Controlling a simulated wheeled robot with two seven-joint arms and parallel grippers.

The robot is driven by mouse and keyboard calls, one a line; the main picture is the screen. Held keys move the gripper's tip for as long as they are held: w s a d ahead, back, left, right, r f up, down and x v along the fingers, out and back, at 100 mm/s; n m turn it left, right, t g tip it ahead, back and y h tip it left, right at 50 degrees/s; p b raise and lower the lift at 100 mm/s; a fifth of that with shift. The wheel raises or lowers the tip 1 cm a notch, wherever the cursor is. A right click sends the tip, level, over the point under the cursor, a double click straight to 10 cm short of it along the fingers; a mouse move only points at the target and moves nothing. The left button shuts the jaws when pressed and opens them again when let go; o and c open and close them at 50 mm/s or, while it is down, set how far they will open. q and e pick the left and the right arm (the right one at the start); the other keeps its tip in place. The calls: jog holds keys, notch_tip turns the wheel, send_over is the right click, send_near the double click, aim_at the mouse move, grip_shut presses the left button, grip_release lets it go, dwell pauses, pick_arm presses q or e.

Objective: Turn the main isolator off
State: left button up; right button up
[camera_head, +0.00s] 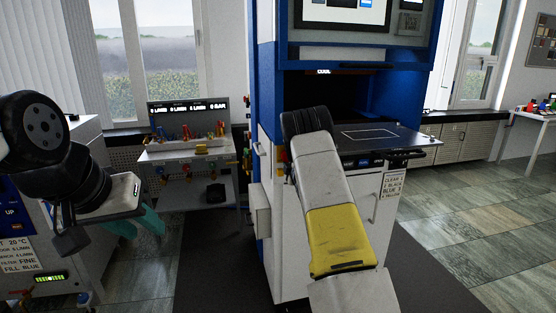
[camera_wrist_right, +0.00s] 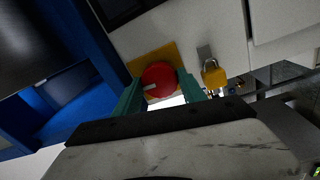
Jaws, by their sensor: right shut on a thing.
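The main isolator is a round red knob (camera_wrist_right: 160,80) on a yellow plate (camera_wrist_right: 140,62), seen in the right wrist view. A pale mark shows on the knob's left side. My right gripper (camera_wrist_right: 160,90) has its teal fingers on either side of the knob and is shut on it. In the head view my right forearm hides the knob and that gripper. My left gripper (camera_head: 139,224) is at the left of the head view, its teal fingers apart and empty, far from the isolator.
A yellow padlock (camera_wrist_right: 213,75) hangs just right of the knob in the wrist view. The blue and white press cabinet (camera_head: 265,130) stands ahead with a shelf (camera_head: 375,136) sticking out. A bench with fittings (camera_head: 185,150) stands behind left. Floor at right is clear.

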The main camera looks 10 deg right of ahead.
jog(key=shift+n, duration=0.4)
jog(key=o, duration=1.4)
jog(key=shift+c, duration=0.2)
jog(key=s, duration=0.7)
jog(key=shift+s+f, duration=0.3)
jog(key=shift+s, duration=0.1)
jog(key=shift+d, duration=0.15)
